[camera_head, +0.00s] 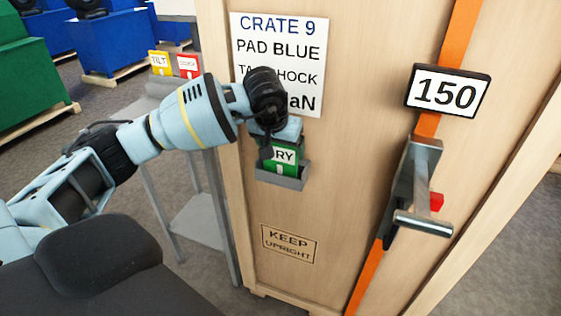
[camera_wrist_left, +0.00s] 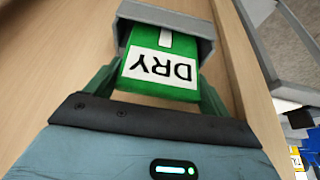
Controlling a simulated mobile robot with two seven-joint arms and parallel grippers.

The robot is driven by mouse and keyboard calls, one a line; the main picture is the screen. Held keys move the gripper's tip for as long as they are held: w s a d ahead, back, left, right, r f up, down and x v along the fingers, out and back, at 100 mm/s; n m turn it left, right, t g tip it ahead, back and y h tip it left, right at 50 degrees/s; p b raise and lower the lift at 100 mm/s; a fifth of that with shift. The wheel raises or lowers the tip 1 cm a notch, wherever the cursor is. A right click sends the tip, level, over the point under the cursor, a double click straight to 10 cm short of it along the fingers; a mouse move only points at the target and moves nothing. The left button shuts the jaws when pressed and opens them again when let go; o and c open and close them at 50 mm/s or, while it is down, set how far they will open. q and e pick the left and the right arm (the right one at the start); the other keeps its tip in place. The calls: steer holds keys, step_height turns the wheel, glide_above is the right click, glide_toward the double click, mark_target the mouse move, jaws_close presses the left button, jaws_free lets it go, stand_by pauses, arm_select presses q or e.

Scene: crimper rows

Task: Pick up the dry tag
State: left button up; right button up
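The dry tag (camera_head: 285,157) is a green block with a white label, upright in a grey holder (camera_head: 281,181) on the wooden crate's face. In the left wrist view the tag (camera_wrist_left: 160,66) shows upside down, its far end inside the holder (camera_wrist_left: 165,14). My left gripper (camera_head: 279,146) is just above the holder, pointing down at the tag. In the wrist view its fingers (camera_wrist_left: 160,85) lie on either side of the tag. Whether they press on its edges I cannot tell; their tips are partly hidden. My right gripper is not in view.
The crate (camera_head: 340,190) has a text sheet (camera_head: 282,48), a 150 plate (camera_head: 447,92) and a protruding metal handle (camera_head: 424,222). A grey stand (camera_head: 205,216) at its left carries a yellow TILT tag (camera_head: 159,63) and a red tag (camera_head: 187,66). Green and blue bins stand behind.

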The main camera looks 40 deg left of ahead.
arm_select(q)
steer(key=shift+c, duration=1.2)
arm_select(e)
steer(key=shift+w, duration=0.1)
arm_select(q)
steer(key=shift+r, duration=0.15)
steer(key=shift+r, duration=0.6)
step_height(320, 180, up, 2)
steer(key=shift+s+r, duration=0.1)
steer(key=shift+s, duration=0.05)
steer(key=s+d, duration=0.2)
steer(key=s, duration=0.5)
steer(key=s+d+r+b, duration=0.1)
steer(key=s+d, duration=0.2)
steer(key=s, duration=0.4)
steer(key=shift+s+d+r+b, duration=0.2)
steer(key=shift+s+b, duration=0.1)
steer(key=shift+s, duration=0.1)
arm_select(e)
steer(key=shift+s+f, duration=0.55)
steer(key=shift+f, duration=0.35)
